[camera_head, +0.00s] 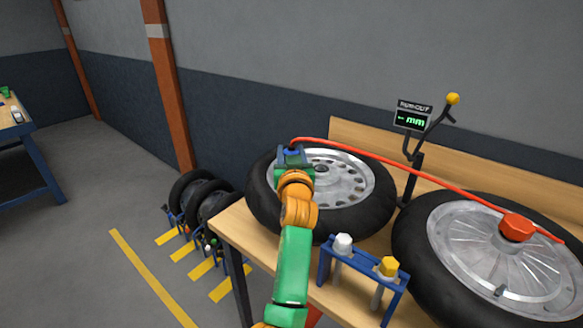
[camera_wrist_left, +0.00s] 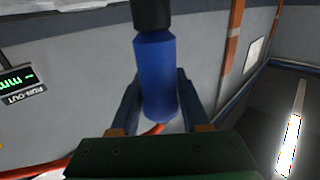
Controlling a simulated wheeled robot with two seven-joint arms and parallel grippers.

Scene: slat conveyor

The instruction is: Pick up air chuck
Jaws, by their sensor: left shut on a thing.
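The air chuck (camera_wrist_left: 156,75) has a blue body with a black end. It sits between the two fingers of my left gripper (camera_wrist_left: 157,104), which is shut on it, in the left wrist view. In the head view my left gripper (camera_head: 291,156) is over the left edge of the left wheel, and the chuck itself is mostly hidden there. A red hose (camera_head: 400,168) runs from the gripper across both wheels to a red fitting (camera_head: 516,228) over the right wheel. My right gripper is not in view.
The left wheel (camera_head: 372,205) and right wheel (camera_head: 412,240) lie on a wooden bench (camera_head: 238,222). A run-out gauge (camera_head: 411,120) stands behind them. A blue rack (camera_head: 360,262) with two tools is in front. Tyres (camera_head: 208,196) stand on the floor left.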

